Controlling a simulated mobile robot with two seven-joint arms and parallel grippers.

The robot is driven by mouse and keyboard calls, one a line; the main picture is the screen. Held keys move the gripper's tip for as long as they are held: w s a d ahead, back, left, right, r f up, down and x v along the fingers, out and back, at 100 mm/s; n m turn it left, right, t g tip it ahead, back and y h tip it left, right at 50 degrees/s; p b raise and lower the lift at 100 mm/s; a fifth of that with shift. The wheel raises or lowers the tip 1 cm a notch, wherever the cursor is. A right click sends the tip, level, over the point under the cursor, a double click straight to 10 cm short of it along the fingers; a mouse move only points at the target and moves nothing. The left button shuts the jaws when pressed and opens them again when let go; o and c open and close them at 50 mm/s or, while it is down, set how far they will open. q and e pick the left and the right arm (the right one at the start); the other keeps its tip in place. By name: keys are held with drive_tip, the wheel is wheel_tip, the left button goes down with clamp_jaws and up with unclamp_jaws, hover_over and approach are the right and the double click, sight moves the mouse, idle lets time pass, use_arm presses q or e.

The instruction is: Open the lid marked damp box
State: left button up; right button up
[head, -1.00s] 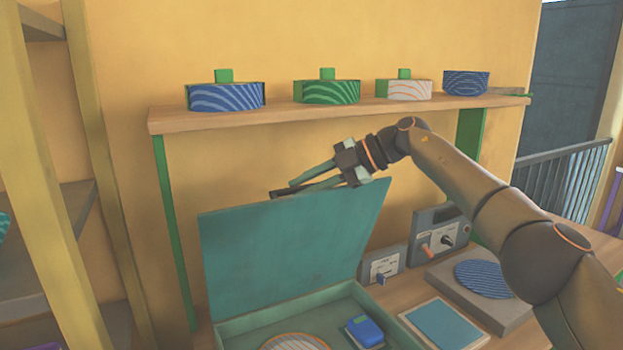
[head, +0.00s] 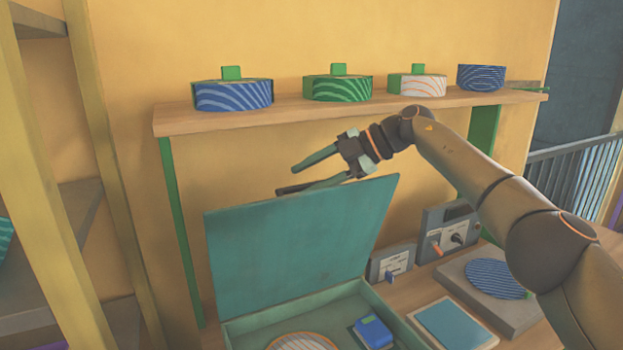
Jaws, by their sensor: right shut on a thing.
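The teal lid (head: 295,250) of the box (head: 245,325) stands steeply raised, tilted back toward the wall. I cannot read any marking on it. My right gripper (head: 286,181) is at the lid's upper edge. Its two fingers are spread, with wall visible between the tips and nothing seen between them. The lower finger lies close along the lid's top edge; I cannot tell if it touches. The upper finger is clear above the lid. Inside the box are a striped round plate (head: 302,342) and a blue block (head: 373,332). My left gripper is not in view.
A shelf (head: 330,112) with several patterned round pots runs above the gripper. Right of the lid stand two grey control boxes (head: 391,264) (head: 449,233), a grey slab with a blue striped disc (head: 497,278), and a teal pad (head: 450,324). A post stands at left.

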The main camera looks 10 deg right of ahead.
sight(359, 183)
drive_tip(key=shift+w+a+f, duration=0.2)
drive_tip(key=shift+s+d+r, duration=0.1)
drive_tip(key=shift+d+r, duration=0.2)
drive_tip(key=shift+d, duration=0.2)
drive_tip(key=v, duration=1)
drive_tip(key=shift+r+b, duration=0.1)
drive_tip(key=shift+b, duration=0.3)
drive_tip(key=shift+v, duration=1)
drive_tip(key=shift+s+a, duration=0.1)
drive_tip(key=shift+s, duration=0.05)
